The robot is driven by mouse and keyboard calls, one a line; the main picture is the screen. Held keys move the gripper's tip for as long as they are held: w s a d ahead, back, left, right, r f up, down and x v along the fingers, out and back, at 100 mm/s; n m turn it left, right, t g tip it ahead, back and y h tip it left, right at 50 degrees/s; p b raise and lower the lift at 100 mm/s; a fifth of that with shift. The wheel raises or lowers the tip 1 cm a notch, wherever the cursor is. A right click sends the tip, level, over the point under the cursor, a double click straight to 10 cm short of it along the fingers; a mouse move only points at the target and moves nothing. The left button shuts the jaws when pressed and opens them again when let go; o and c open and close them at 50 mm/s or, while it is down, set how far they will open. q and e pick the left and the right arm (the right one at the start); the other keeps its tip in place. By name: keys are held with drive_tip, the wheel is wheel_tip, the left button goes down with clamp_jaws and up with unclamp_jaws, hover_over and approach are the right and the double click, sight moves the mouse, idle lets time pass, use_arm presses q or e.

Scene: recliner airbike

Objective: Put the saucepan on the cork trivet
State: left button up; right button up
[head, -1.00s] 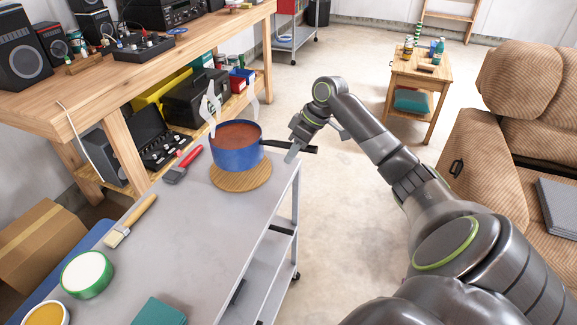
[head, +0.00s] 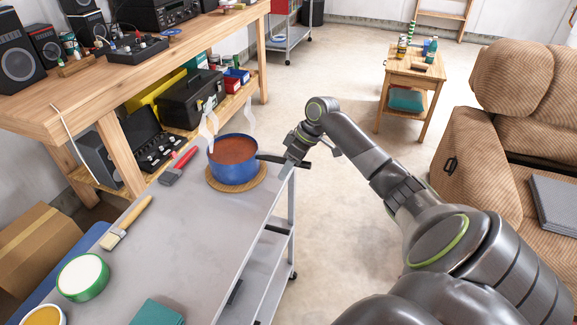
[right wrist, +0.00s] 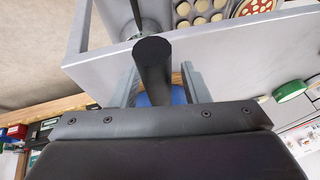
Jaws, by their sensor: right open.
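The blue saucepan (head: 232,171) with reddish-brown contents sits upright on the round cork trivet (head: 252,186) near the far end of the grey cart top. A rim of cork shows around its base. Its black handle (head: 268,158) points right, past the cart edge. My right gripper (head: 287,166) is at the handle. In the right wrist view the open fingers (right wrist: 158,78) stand on either side of the black handle (right wrist: 153,62), and a bit of the blue pan (right wrist: 155,98) shows behind it. My left gripper is not in view.
On the cart top (head: 190,235) lie a red-handled brush (head: 179,166), a wooden-handled brush (head: 127,222), a green-rimmed tin or roll (head: 82,277) and a teal cloth (head: 158,313). A wooden workbench (head: 75,118) stands left. A recliner (head: 480,150) stands right.

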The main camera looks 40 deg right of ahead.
drive_tip(key=v, duration=1.2)
drive_tip(key=shift+b, duration=0.35)
